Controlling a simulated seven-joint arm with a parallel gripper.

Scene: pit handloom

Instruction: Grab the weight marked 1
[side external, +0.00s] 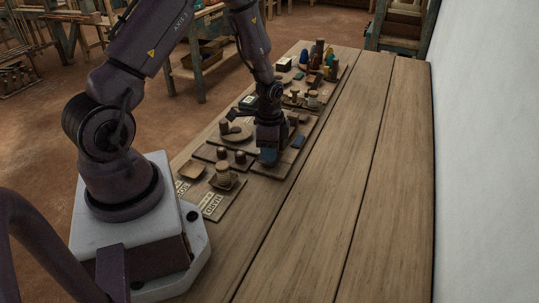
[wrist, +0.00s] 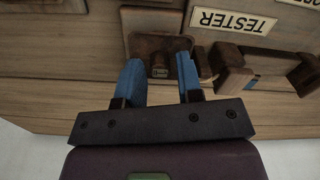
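In the wrist view my gripper (wrist: 159,70) has two blue fingertips spread apart, with a gap between them. A small dark brown weight (wrist: 160,72) with a pale mark stands in that gap, on a dark wooden tray (wrist: 150,42). Space shows between it and each finger; the mark is too small to read. In the side view my gripper (side external: 268,156) points down low over the boards on the bench, and its fingers hide what lies between them. Other small dark knobbed pieces (side external: 240,157) stand just left of it.
Bottles and spools (side external: 318,55) crowd the bench's far end. The bench's right side (side external: 350,150) is clear up to the white wall (side external: 480,150).

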